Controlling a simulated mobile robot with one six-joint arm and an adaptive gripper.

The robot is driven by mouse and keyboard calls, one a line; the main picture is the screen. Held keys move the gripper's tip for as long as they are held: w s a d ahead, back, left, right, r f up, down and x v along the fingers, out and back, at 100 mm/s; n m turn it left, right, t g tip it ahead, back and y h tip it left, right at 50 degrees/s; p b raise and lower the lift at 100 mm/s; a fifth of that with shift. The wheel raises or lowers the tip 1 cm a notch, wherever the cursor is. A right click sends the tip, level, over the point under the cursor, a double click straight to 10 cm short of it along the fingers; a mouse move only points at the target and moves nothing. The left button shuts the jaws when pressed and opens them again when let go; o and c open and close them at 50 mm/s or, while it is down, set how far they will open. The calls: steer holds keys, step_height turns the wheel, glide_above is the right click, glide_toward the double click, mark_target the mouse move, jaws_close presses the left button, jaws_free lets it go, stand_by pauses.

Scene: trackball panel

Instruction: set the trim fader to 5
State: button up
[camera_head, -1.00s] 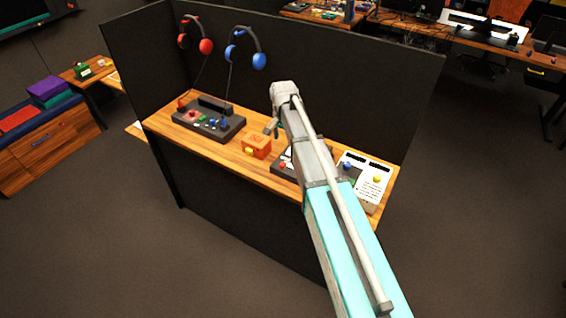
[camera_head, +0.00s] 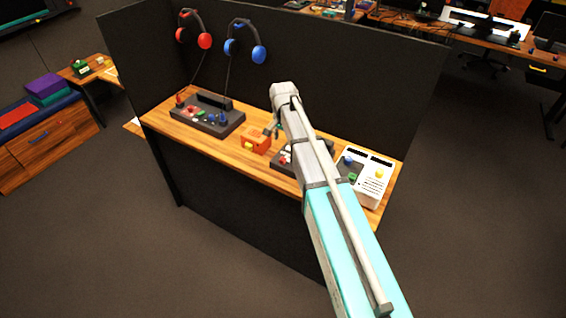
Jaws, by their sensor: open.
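My gripper (camera_head: 276,130) shows small above the desk, pointing down near the orange box; its jaws are open and empty. My arm covers much of a dark panel (camera_head: 286,159) with light controls behind it. A white panel (camera_head: 377,188) with a dark section stands at the right end of the desk, with blue, yellow and green controls.
Red headphones (camera_head: 205,41) and blue headphones (camera_head: 259,54) hang on the back wall. The floor in front is clear.

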mark_target(283, 159)
steer(key=shift+f+b, duration=4.9)
steer(key=shift+f, duration=0.3)
steer(key=shift+c, duration=0.3)
jaws_close()
